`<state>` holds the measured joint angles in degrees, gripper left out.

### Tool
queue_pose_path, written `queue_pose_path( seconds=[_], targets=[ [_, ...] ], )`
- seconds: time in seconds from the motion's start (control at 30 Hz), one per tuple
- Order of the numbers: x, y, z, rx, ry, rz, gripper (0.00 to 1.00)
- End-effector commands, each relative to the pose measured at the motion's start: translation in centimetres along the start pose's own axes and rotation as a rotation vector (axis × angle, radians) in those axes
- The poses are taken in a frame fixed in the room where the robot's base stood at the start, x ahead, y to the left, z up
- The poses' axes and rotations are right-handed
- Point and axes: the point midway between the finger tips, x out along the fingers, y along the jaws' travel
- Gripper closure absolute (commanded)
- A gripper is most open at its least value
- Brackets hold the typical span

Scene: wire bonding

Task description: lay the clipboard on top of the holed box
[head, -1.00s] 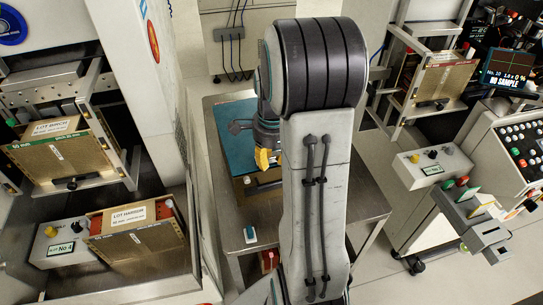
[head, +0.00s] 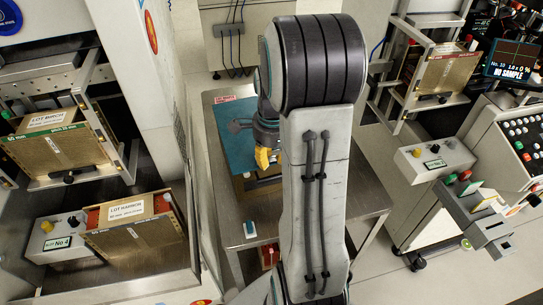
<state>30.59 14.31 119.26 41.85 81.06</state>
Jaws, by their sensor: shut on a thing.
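A flat teal board, which looks like the clipboard (head: 228,137), shows over the metal table just left of my arm. My gripper (head: 262,150) is at its right side, mostly hidden behind my arm link; a yellow part shows, and it is shut on the board. The grip itself is hard to see. A brown box (head: 242,186), likely the holed box, shows in part just below the board's near edge; my arm hides much of it. I cannot tell whether board and box touch.
The metal table (head: 290,230) carries a small blue-white item (head: 250,229) near its front left. A red label (head: 224,99) lies at its back left. Left are a machine and lot boxes (head: 138,238); right are a control box (head: 432,160) and a wheeled console (head: 500,150).

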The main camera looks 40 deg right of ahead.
Motion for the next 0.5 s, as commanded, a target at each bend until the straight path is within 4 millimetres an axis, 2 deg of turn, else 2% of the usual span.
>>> queue_pose_path(
  seconds=[0.2,0.23,0.5],
  targets=[
    [0.42,-0.02,0.0,0.0,0.0,-0.002,1.0],
    [0.4,-0.02,0.0,0.0,0.0,-0.002,0.68],
    [0.34,0.0,0.0,0.0,0.0,-0.001,0.44]
  ],
)
